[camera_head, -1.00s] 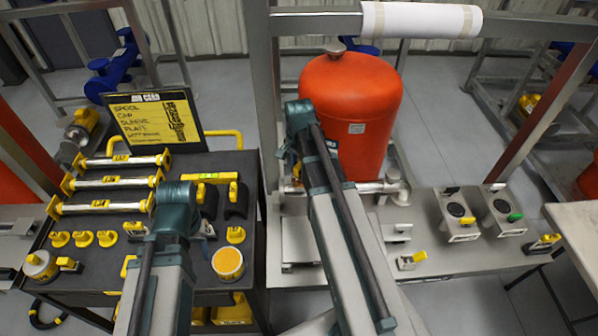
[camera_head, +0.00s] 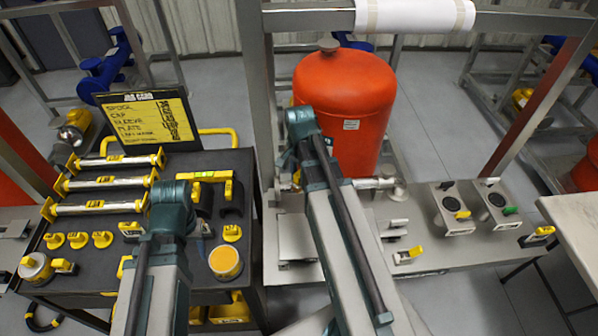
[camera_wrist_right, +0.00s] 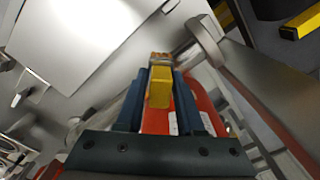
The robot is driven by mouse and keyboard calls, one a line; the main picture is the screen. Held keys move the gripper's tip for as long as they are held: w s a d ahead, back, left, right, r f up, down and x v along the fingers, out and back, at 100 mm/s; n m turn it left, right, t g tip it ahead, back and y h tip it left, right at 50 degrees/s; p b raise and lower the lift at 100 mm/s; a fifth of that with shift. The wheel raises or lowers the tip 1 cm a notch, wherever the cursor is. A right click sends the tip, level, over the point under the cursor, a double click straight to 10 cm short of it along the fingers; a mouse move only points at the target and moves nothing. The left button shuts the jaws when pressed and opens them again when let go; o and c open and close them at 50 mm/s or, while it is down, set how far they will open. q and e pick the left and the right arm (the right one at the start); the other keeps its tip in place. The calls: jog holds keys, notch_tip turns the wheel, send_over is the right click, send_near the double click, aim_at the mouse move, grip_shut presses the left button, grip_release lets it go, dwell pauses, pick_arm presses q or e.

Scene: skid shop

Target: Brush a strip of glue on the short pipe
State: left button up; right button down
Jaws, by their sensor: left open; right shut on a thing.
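My right gripper (camera_wrist_right: 160,95) is shut on a yellow-handled brush (camera_wrist_right: 159,88), with tan bristles (camera_wrist_right: 160,57) past the fingertips. In the head view my right forearm hides most of this gripper, beside the lower left of the red tank. A short silver pipe (camera_head: 372,183) runs out at the tank's foot, its left part hidden by my arm. I cannot tell whether the bristles touch it. My left gripper (camera_head: 172,222) is over the black cart, its jaws mostly hidden by its own arm. An open yellow pot (camera_head: 226,262) stands on the cart to its right.
The red tank (camera_head: 345,105) stands behind my right arm. The black cart (camera_head: 100,240) holds several capped pipes (camera_head: 104,206), small yellow pieces and a sign (camera_head: 148,118). A grey metal bench (camera_head: 440,252) with two control boxes extends right. A grey frame post (camera_head: 254,100) stands between cart and tank.

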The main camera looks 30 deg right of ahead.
jog(key=shift+s+d, duration=0.3)
jog(key=shift+d, duration=0.3)
jog(key=shift+w+d+f, duration=0.1)
jog(key=shift+w+d, duration=1.3)
jog(key=shift+w, duration=0.2)
jog(key=shift+s, duration=0.1)
jog(key=s, duration=0.1)
jog(key=s+a, duration=0.1)
jog(key=s, duration=0.1)
jog(key=shift+s+a, duration=0.25)
jog(key=shift+d, duration=0.1)
